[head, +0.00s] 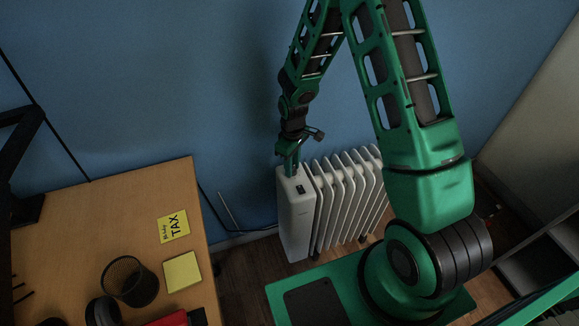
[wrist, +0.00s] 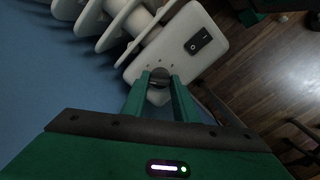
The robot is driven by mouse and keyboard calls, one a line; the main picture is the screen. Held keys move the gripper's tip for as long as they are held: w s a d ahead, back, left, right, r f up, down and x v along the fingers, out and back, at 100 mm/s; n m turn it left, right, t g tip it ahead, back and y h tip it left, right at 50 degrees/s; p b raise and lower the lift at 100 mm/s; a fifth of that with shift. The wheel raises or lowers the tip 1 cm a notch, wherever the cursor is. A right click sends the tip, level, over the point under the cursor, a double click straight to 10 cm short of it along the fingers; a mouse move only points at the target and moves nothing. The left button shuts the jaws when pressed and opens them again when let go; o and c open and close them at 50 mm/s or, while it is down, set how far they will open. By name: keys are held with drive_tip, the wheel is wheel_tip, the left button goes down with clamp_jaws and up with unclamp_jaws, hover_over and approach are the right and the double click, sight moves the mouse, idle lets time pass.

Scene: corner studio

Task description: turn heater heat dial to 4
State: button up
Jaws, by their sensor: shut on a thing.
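The white oil heater (head: 296,222) stands on the floor against the blue wall, its ribs running to the right of its control panel. In the wrist view the panel (wrist: 186,48) carries a black rocker switch (wrist: 198,41) and, nearer me, the round dark heat dial (wrist: 160,75). My gripper (wrist: 160,90) is shut on the dial, one green finger on each side. In the head view my gripper (head: 288,172) points down onto the panel's top, behind the switch. The fingers partly hide the dial, and I cannot read its setting.
A wooden desk (head: 90,230) stands left of the heater, with yellow notes (head: 182,271), a mesh cup (head: 130,281) and a red item. A cable runs along the wall between desk and heater. Dark shelving (head: 535,255) stands at the right.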

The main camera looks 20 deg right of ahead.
drive_tip(key=m, duration=0.4)
drive_tip(key=shift+d, duration=0.1)
drive_tip(key=m, duration=0.8)
drive_tip(key=shift+m, duration=2.1)
drive_tip(key=o, duration=1.1)
drive_tip(key=shift+c, duration=0.2)
